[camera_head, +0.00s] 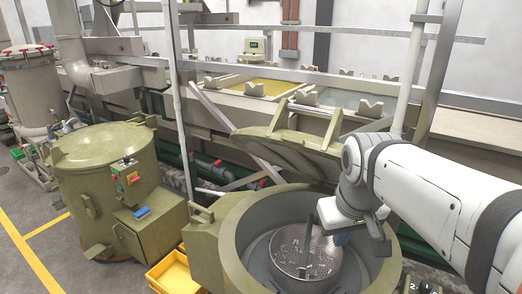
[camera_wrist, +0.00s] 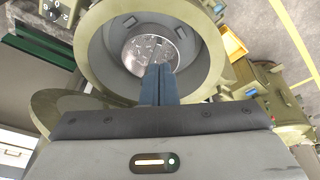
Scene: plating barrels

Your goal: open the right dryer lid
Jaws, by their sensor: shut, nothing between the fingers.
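The right dryer (camera_head: 232,235) is an olive round tub, open at the top, with a perforated metal basket (camera_head: 306,262) inside. Its olive lid (camera_head: 290,150) stands raised and tilted at the back of the tub, clear of the opening. My arm hides the lid's right part. My gripper (camera_head: 343,238) points down over the right side of the tub's opening, apart from the lid. In the wrist view its blue fingers (camera_wrist: 157,82) are together with nothing between them, and the basket (camera_wrist: 150,50) shows beyond them. Part of the lid (camera_wrist: 68,108) shows at the lower left there.
The left dryer (camera_head: 100,165) stands closed, with a control box on its side. A yellow bin (camera_head: 174,272) sits on the floor between the dryers. Process tanks (camera_head: 265,86) and a rail run behind. A thin upright pole (camera_head: 177,100) stands behind the dryers.

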